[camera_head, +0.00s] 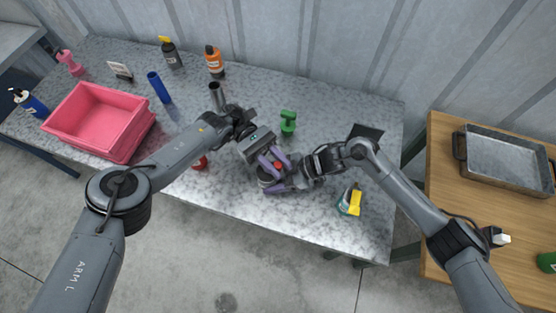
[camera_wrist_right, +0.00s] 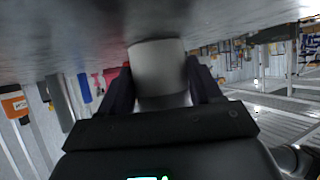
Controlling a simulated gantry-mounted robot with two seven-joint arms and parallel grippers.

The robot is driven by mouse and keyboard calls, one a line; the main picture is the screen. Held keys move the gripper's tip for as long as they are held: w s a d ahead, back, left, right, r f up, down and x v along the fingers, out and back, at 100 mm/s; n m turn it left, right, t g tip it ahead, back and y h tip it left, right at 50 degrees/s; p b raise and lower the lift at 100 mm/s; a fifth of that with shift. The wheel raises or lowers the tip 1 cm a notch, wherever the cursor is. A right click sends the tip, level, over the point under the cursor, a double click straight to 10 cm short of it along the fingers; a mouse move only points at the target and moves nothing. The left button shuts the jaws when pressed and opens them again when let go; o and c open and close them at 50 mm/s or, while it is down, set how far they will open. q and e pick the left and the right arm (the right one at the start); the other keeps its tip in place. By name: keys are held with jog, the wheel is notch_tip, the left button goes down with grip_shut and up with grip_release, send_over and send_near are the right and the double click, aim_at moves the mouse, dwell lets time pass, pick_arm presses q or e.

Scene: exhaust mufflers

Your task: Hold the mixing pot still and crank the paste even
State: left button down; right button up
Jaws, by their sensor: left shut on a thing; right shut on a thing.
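The mixing pot (camera_head: 265,181) stands near the front middle of the speckled table, mostly covered by my two grippers. In the right wrist view it shows as a plain grey cylinder (camera_wrist_right: 157,72) between dark fingers. My right gripper (camera_head: 277,186) comes in from the right, low at the pot's side, and is shut on its body. My left gripper (camera_head: 272,161) reaches over the pot from above left, its purple fingers shut around a small red crank knob (camera_head: 278,165). The rest of the crank and the paste inside are hidden.
A green object (camera_head: 288,121) stands just behind the pot, and a yellow-and-teal item (camera_head: 350,200) lies right. A red item (camera_head: 200,163) sits under my left arm. Pink bins (camera_head: 98,118), bottles (camera_head: 214,61) and a blue tube (camera_head: 159,87) are farther left. The front right tabletop is mostly clear.

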aim_at(277, 166)
pick_arm(q)
jog(key=shift+s+m+g+y, duration=0.2)
jog(key=shift+m+g+y, duration=0.3)
jog(key=shift+y, duration=0.3)
jog(key=shift+a, duration=0.1)
jog(key=c, duration=1)
grip_release()
jog(key=shift+r, duration=5)
jog(key=shift+o, duration=0.3)
